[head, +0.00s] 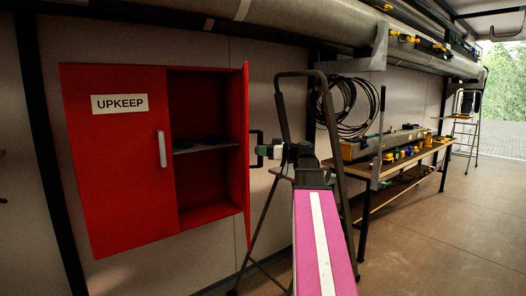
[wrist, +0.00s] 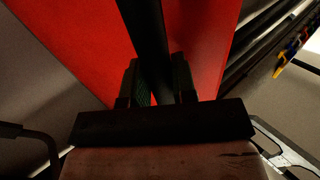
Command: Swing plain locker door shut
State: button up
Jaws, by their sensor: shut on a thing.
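The red locker (head: 118,190) hangs on the wall at the left. Its left door, with an UPKEEP sign (head: 119,104) and a silver handle (head: 162,148), is closed. The plain right door (head: 246,110) stands open, seen nearly edge-on, and the compartment behind it shows a shelf with small dark items. My gripper (head: 264,151) is at the outer side of that door, shut on its dark bar handle (head: 256,133). In the wrist view the handle (wrist: 147,35) runs between my fingers (wrist: 158,88), with red surface behind it.
A stepladder (head: 283,115) stands close to the right of the open door, behind my arm. A workbench (head: 400,160) with several small coloured parts is further right. Coiled black cable (head: 345,105) hangs above it. The floor (head: 450,225) at the right is clear.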

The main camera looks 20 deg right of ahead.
jog(key=a, duration=0.7)
jog(key=shift+w+a, duration=0.25)
jog(key=shift+w, duration=0.15)
jog(key=s+a+x, duration=0.1)
jog(key=x, duration=0.6)
jog(key=shift+a, duration=0.25)
dwell(0.4)
jog(key=shift+w, duration=0.1)
jog(key=x, duration=0.8)
jog(key=shift+d, duration=0.15)
jog(key=o, duration=0.9)
